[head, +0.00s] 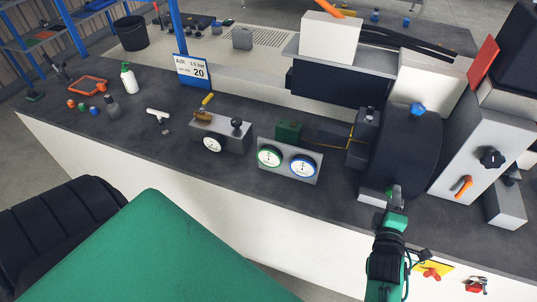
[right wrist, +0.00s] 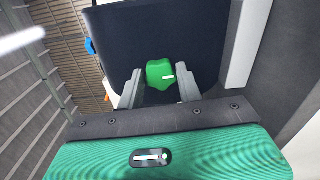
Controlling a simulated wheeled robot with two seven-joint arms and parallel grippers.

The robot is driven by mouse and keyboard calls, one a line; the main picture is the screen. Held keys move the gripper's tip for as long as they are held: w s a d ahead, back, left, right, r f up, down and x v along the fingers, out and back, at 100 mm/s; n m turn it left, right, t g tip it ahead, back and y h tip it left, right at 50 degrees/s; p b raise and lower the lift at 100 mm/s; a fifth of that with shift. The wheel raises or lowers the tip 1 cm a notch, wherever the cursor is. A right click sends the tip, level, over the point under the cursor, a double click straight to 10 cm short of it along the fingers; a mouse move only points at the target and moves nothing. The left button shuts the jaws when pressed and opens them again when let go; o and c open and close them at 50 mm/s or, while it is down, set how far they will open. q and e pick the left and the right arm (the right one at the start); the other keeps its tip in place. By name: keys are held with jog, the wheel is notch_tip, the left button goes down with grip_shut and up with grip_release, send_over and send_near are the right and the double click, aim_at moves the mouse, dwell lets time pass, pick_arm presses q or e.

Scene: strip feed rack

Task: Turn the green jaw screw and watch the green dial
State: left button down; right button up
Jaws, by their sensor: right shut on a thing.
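The green jaw screw (right wrist: 160,73) is a lobed green knob with a white mark, on the front of a dark drum-shaped housing (head: 408,148). In the right wrist view it sits between the two grey fingers of my right gripper (right wrist: 161,88), which is shut on it. In the head view my right gripper (head: 393,196) reaches up to the housing's lower front, and only a little green of the screw shows. The green dial (head: 269,156) is a round white-faced gauge with a green rim on a grey panel. Its needle is too small to read surely. My left gripper is not in view.
A blue-rimmed dial (head: 303,166) sits right of the green one. A blue knob (head: 417,109) tops the housing. A grey panel with a black knob (head: 492,158) and an orange handle (head: 462,187) stands to the right. The bench's left front is clear.

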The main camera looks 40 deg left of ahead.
jog(key=o, duration=0.5)
jog(key=shift+o, duration=0.2)
jog(key=shift+s, duration=0.1)
jog(key=p+v, duration=0.1)
jog(key=v, duration=0.5)
jog(key=shift+p, duration=0.3)
jog(key=shift+o, duration=0.5)
jog(key=shift+o, duration=1.2)
